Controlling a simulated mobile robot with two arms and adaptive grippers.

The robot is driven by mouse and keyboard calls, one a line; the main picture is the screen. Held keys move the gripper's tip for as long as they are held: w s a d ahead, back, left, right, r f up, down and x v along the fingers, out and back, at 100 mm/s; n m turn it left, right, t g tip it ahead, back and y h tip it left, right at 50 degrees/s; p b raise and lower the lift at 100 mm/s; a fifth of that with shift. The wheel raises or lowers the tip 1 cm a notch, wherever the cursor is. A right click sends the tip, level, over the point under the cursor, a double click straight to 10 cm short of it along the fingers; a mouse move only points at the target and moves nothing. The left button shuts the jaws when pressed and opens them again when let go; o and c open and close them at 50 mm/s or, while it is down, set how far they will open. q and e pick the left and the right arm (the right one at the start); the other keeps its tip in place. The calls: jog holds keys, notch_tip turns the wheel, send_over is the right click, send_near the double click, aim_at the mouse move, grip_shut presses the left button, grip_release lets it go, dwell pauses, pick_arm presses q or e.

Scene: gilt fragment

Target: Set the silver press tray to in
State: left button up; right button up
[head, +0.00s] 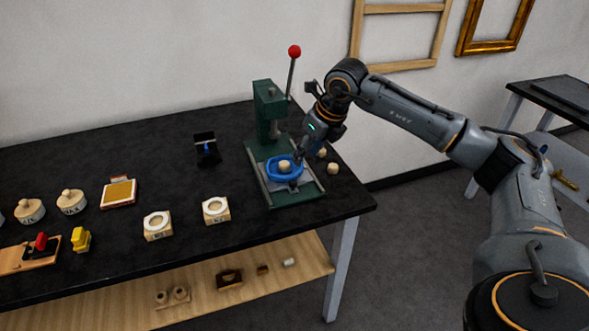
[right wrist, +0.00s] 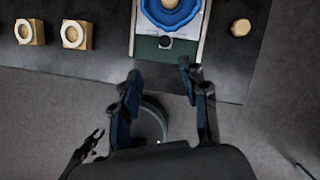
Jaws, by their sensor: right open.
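The green press (head: 269,108) stands near the right end of the black table, its red-knobbed lever up. The silver press tray (head: 290,187) lies between rails at the press base, in front of the column. It bears a blue ring-shaped dish (head: 270,169) with a pale round piece in it. In the right wrist view the tray's front (right wrist: 149,43) has a small dark knob. My right gripper (right wrist: 160,84) is open and empty, its fingers apart and short of the tray front in that picture. A dark claw at that view's lower left may be my left gripper; its state is unclear.
Pale wooden blocks with white rings (head: 216,209) stand left of the press. Pale round pieces (head: 333,168) lie to its right. A small black stand (head: 206,148), a stamp pad (head: 119,192) and knobbed pieces are further left. The table's front edge lies close by.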

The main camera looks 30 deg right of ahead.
jog(key=p, duration=0.3)
send_near(294, 183)
jog(key=x, duration=0.7)
jog(key=shift+w+a+f, duration=0.1)
jog(key=shift+a+f, duration=0.05)
jog(key=shift+w+f, duration=0.15)
jog(key=shift+f, duration=0.3)
jog(key=shift+c, duration=0.2)
grip_shut()
